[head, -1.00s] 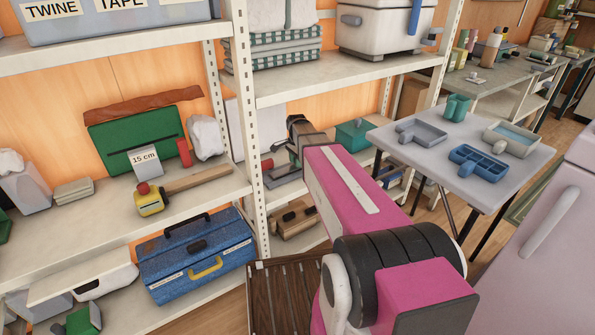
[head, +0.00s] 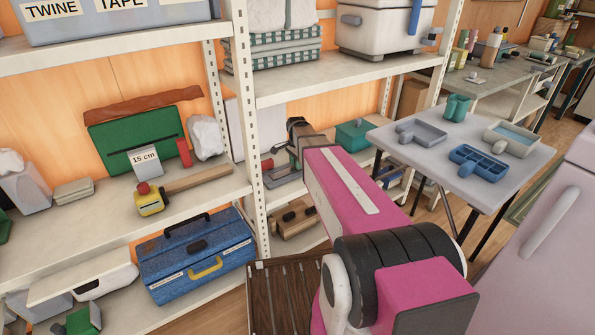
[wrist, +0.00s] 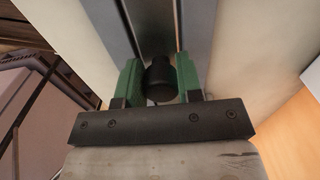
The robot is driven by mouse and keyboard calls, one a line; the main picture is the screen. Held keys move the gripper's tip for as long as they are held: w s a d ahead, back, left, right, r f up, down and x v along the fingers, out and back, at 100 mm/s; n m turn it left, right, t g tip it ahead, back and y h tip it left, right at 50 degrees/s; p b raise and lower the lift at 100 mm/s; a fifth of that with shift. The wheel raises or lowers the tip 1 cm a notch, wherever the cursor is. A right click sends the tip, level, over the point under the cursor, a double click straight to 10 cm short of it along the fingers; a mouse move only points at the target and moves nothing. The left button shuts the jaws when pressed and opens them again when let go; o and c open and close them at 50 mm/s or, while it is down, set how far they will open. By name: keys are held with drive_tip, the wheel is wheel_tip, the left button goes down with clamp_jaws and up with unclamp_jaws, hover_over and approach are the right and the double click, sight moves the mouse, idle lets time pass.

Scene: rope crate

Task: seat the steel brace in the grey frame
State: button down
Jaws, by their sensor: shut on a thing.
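In the wrist view my gripper (wrist: 160,82) has its two green fingers closed on a black round knob of the steel brace (wrist: 160,76). A dark strip runs on beyond the knob, between two grey-blue rails of the grey frame (wrist: 198,38). I cannot tell whether the brace lies fully down in the frame or just above it. In the head view a grey edge of the frame (head: 283,178) shows on the middle shelf, below the end of my arm. My arm hides the brace there.
The pale shelf (head: 225,190) has an upright post (head: 254,135) left of my gripper. A yellow-headed mallet (head: 152,201) lies to the left. A teal box (head: 353,135) stands to the right. A grey table (head: 500,190) with trays is farther right.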

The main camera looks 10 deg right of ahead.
drive_tip(key=c, duration=0.7)
unclamp_jaws()
drive_tip(key=shift+f, duration=0.1)
wheel_tip(320, 180, up, 11)
drive_tip(key=shift+f, duration=0.1)
idle(0.4)
drive_tip(key=s+f+n, duration=0.2)
drive_tip(key=s, duration=0.2)
drive_tip(key=s+f+n, duration=0.2)
drive_tip(key=s, duration=0.1)
drive_tip(key=s+f+n, duration=0.2)
drive_tip(key=s+f, duration=0.1)
drive_tip(key=s, duration=0.1)
drive_tip(key=shift+s+a, duration=0.1)
drive_tip(key=shift+s, duration=0.2)
drive_tip(key=s+f+n, duration=0.4)
drive_tip(key=s+n, duration=0.3)
drive_tip(key=s, duration=0.3)
drive_tip(key=shift+f, duration=0.35)
